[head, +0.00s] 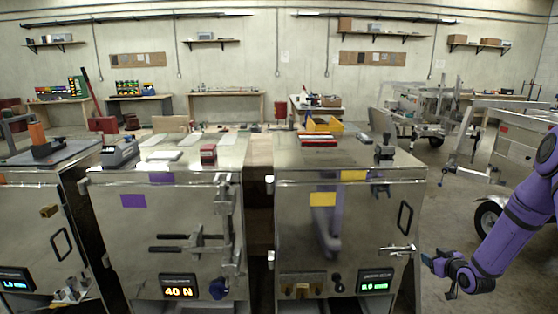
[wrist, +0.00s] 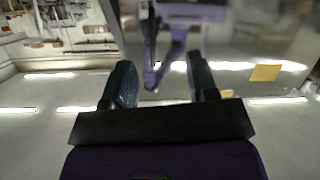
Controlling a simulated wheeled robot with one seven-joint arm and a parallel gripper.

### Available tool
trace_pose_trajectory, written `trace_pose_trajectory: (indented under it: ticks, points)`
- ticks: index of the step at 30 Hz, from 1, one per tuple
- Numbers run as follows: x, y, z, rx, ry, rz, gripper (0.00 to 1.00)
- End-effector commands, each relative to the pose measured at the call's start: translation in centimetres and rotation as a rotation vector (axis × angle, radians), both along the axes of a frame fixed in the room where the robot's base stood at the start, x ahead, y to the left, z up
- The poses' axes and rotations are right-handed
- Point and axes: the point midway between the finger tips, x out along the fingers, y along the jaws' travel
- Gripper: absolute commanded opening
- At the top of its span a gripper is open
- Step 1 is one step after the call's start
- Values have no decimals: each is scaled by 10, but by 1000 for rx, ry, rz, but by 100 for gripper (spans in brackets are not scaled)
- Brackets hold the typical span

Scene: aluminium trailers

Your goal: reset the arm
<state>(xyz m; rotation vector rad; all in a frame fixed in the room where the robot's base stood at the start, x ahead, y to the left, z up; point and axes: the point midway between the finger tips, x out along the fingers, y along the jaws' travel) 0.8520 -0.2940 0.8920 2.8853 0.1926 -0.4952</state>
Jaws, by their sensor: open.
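My gripper (head: 432,262) is at the end of my purple arm, at the lower right of the head view. It hangs in the air just right of the right-hand metal cabinet (head: 300,230). In the wrist view my gripper (wrist: 160,80) shows two dark fingers spread wide apart, with nothing between them. Beyond the fingers is a shiny metal face with a purple reflection of my arm and a yellow label (wrist: 265,72).
A latch handle (head: 397,249) sticks out near my gripper. A trailer (head: 515,140) stands at right. Concrete floor shows right of the cabinets.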

Motion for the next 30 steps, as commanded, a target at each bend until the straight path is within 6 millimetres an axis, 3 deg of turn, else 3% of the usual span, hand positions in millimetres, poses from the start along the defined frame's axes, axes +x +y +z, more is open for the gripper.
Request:
trace_pose_trajectory:
  ticks: [1, 7, 14, 23, 30]
  points:
    - [5, 4, 21, -22, 19, 3, 53]
    - [10, 17, 88, -83, 118, -11, 53]
    - [-1, 38, 163, -134, 219, -48, 53]
    - [-40, 73, 255, -166, 333, -115, 53]
    - [-91, 104, 319, -159, 415, -172, 53]
